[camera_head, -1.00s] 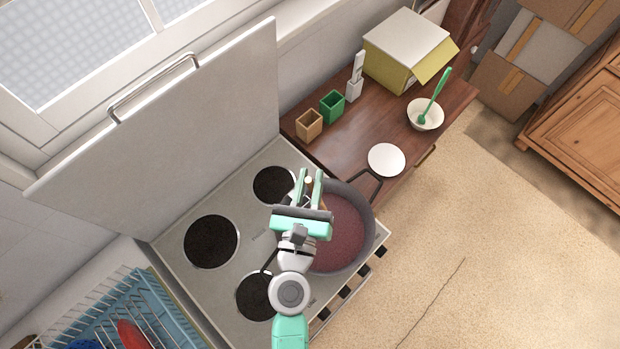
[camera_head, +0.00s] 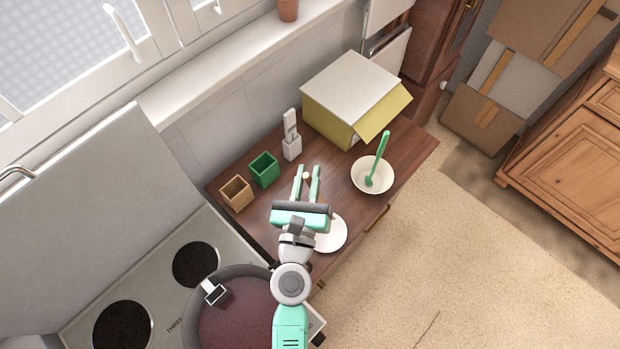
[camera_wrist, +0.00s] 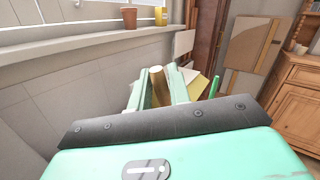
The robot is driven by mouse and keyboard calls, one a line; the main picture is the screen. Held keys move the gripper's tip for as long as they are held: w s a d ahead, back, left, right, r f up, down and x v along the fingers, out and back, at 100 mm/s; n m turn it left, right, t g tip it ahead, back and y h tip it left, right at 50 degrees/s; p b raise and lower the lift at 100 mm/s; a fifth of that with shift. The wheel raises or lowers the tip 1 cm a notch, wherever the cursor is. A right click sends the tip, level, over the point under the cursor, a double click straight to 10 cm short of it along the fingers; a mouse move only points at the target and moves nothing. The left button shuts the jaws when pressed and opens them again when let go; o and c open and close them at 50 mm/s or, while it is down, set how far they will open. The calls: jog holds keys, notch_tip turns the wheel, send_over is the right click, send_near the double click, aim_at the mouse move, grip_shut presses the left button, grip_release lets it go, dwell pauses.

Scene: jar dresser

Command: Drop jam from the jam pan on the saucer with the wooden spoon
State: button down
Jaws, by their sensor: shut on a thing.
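My gripper (camera_head: 307,172) is shut on the wooden spoon (camera_head: 307,177). The spoon's round handle end also shows between the fingers in the wrist view (camera_wrist: 157,73); most of the spoon and its bowl are hidden by my gripper. The white saucer (camera_head: 332,236) lies on the brown dresser top, partly covered by my gripper and arm, which are above it in the picture. The jam pan (camera_head: 203,286) with dark red jam (camera_head: 232,322) stands on the stove at the lower left, partly cut off by the frame edge. I cannot tell whether jam is on the spoon.
On the dresser (camera_head: 352,220) stand a tan box (camera_head: 236,193), a green box (camera_head: 264,169), a white holder (camera_head: 292,146), a yellow bread bin (camera_head: 335,125) with its flap open, and a white bowl (camera_head: 360,180) with a green spoon (camera_head: 378,160). The stove (camera_head: 165,240) is left.

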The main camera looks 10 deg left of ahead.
jog(key=shift+s+a+f, duration=0.1)
jog(key=shift+s+f, duration=0.05)
jog(key=shift+f+b, duration=0.25)
jog(key=shift+b, duration=0.1)
notch_tip(320, 180, down, 8)
jog(key=b, duration=0.8)
jog(key=shift+f+b, duration=0.2)
jog(key=shift+b, duration=0.15)
notch_tip(320, 180, up, 10)
jog(key=p, duration=1)
jog(key=shift+r+p, duration=0.15)
jog(key=shift+p, duration=0.15)
